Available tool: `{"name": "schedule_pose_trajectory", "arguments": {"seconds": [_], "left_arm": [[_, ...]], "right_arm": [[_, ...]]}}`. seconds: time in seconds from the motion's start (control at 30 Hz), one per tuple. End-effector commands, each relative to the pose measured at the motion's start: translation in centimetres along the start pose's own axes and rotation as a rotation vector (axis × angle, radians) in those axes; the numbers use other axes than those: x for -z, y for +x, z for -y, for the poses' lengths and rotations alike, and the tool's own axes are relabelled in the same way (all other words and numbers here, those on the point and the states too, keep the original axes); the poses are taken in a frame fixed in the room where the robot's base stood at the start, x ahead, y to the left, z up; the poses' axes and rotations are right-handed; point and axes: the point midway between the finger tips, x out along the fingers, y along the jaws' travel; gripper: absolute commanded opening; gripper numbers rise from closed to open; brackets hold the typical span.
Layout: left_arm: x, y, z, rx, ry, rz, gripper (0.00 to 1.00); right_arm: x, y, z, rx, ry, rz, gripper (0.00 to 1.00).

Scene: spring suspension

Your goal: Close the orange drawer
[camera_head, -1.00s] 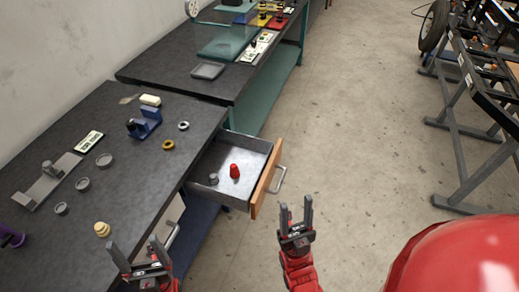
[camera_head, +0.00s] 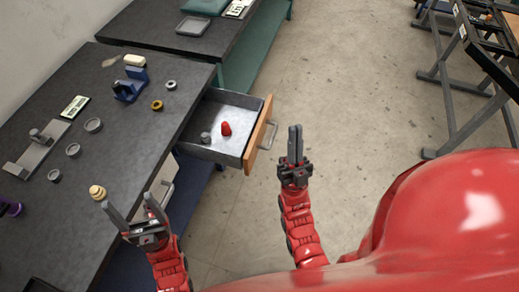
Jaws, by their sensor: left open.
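The orange drawer (camera_head: 257,134) is pulled out from under the dark workbench. Its orange front with a metal handle (camera_head: 269,134) faces right. Inside the drawer lie a red part (camera_head: 226,129) and a small grey part (camera_head: 205,138). My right gripper (camera_head: 295,130) is just right of the handle, apart from it in the picture, with its fingers together and nothing seen between them. My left gripper (camera_head: 130,207) is open and empty near the bench's front edge, below and left of the drawer.
The bench top (camera_head: 120,165) holds a blue holder (camera_head: 130,85), several rings, a grey fixture (camera_head: 38,148) and a yellowish stacked part (camera_head: 97,192). A second bench (camera_head: 185,38) stands behind. A dark metal rack (camera_head: 445,75) is at right. The floor right of the drawer is clear.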

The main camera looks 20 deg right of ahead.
Motion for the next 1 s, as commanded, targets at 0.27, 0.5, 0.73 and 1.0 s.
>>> {"name": "schedule_pose_trajectory", "arguments": {"seconds": [0.27, 0.5, 0.73, 1.0], "left_arm": [[-0.1, -0.9, 0.0, 0.0, 0.0, 0.0, 0.81], [-0.3, -1.5, -0.1, 0.0, 0.0, 0.0, 0.81], [-0.3, -2.1, -0.1, 0.0, 0.0, 0.0, 0.81], [-0.5, -2.7, -0.1, 0.0, 0.0, 0.0, 0.81]], "right_arm": [[-14.6, -4.7, -16.3, -0.533, 0.318, 0.485, 0.0], [-22.6, -14.3, -23.4, -1.095, 0.797, 0.728, 0.0], [-25.6, -21.1, -21.3, -1.588, 1.322, 0.868, 0.0], [-21.7, -23.0, -13.4, -2.068, 1.826, 1.125, 0.0]]}}
